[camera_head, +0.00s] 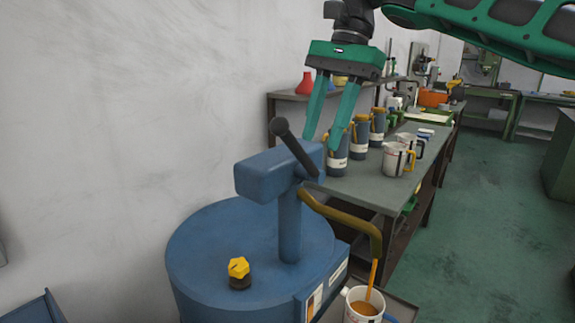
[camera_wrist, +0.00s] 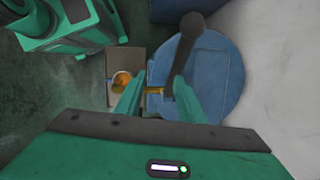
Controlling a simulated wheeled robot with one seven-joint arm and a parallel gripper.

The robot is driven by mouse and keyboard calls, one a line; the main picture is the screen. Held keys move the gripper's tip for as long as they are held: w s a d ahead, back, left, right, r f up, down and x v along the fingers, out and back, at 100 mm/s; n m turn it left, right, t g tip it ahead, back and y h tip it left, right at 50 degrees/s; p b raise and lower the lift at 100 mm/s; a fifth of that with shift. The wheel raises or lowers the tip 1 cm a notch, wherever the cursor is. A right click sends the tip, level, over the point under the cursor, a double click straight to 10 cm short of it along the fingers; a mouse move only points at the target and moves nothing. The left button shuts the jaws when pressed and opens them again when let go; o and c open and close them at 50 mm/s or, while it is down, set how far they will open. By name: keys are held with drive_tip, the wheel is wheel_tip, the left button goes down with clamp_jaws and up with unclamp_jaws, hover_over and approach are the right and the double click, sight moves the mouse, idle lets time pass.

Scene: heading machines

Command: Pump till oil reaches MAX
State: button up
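The blue oil drum (camera_head: 205,245) carries a blue pump head (camera_head: 268,172) with a dark lever (camera_head: 296,150) ending in a round knob. The lever tilts up to the left. My gripper (camera_head: 321,142) is open above the pump; one finger is close to the lever, and I cannot tell whether they touch. In the wrist view my gripper (camera_wrist: 154,84) has its fingers apart, with the lever (camera_wrist: 186,50) by the right finger. Brown oil runs from the curved spout (camera_head: 372,232) into a white mug (camera_head: 352,317), which holds some oil. Its MAX mark is not readable.
Behind the pump, a grey bench (camera_head: 365,185) holds several dark oil cans and white jugs (camera_head: 396,160). A white wall (camera_head: 120,110) stands left of the drum. The green floor (camera_head: 480,220) to the right is clear.

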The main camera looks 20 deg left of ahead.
sight(305, 153)
drive_tip(key=shift+g+y, duration=0.3)
drive_tip(key=shift+y, duration=0.2)
drive_tip(key=a+r, duration=0.3)
drive_tip(key=shift+s+a, duration=0.1)
drive_tip(key=shift+s, duration=0.25)
drive_tip(key=x, duration=1)
drive_tip(key=shift+f, duration=0.2)
drive_tip(key=shift+s, duration=0.1)
clamp_jaws()
